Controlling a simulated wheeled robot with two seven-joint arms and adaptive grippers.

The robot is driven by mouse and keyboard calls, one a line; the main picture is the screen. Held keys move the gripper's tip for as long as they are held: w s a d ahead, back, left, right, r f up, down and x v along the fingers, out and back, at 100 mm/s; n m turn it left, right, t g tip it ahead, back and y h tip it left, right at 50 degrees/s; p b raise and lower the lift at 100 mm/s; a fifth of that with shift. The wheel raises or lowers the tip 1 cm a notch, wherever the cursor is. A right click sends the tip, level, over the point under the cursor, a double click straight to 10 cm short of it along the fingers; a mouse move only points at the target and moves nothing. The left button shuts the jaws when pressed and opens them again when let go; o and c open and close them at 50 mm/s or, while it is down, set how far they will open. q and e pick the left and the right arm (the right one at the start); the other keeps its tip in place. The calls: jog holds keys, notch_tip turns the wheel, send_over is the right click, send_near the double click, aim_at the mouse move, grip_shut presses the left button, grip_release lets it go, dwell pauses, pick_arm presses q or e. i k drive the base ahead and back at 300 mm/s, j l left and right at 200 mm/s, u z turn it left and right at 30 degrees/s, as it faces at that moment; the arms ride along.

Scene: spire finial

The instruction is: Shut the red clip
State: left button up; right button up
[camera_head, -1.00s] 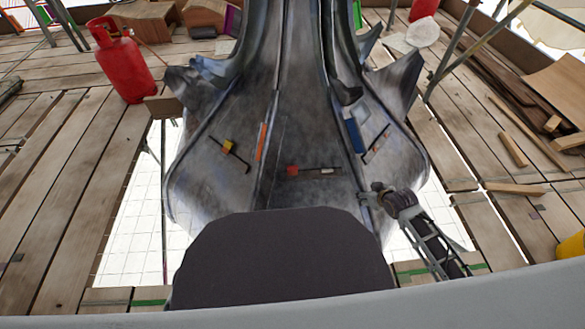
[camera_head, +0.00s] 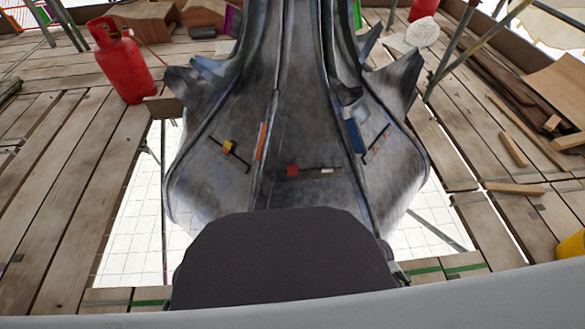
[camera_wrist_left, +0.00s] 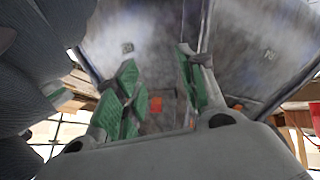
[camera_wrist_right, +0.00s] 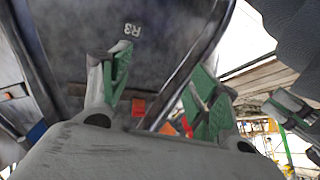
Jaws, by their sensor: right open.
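The red clip (camera_head: 292,170) is on the lower middle face of the grey metal spire, with a thin dark bar and a pale piece to its right. Whether it is shut is too small to tell. Neither gripper shows in the head view. My right gripper (camera_wrist_right: 160,85) is open and faces a panel marked R3. A red-orange block (camera_wrist_right: 138,107) shows near its left finger; I cannot tell whether this is the red clip.
A yellow clip (camera_head: 228,147) sits on the face to the left. An orange strip (camera_head: 262,140) and a blue strip (camera_head: 355,136) lie along the ridges. A red gas cylinder (camera_head: 122,62) stands on the plank deck at left. Openings in the deck flank the spire.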

aim_at(292, 170)
jog(key=i+j+z, duration=0.1)
jog(key=j+z, duration=0.35)
jog(key=j, duration=0.25)
jog(key=j+z, duration=0.4)
jog(key=j, duration=0.25)
jog(key=j+z, duration=0.4)
jog(key=j, duration=0.15)
jog(key=k+j+z, duration=0.1)
jog(key=j+z, duration=0.3)
jog(key=j, duration=0.15)
jog(key=j+z, duration=0.3)
jog(key=j, duration=0.2)
jog(key=j+z, duration=0.3)
jog(key=j, duration=0.2)
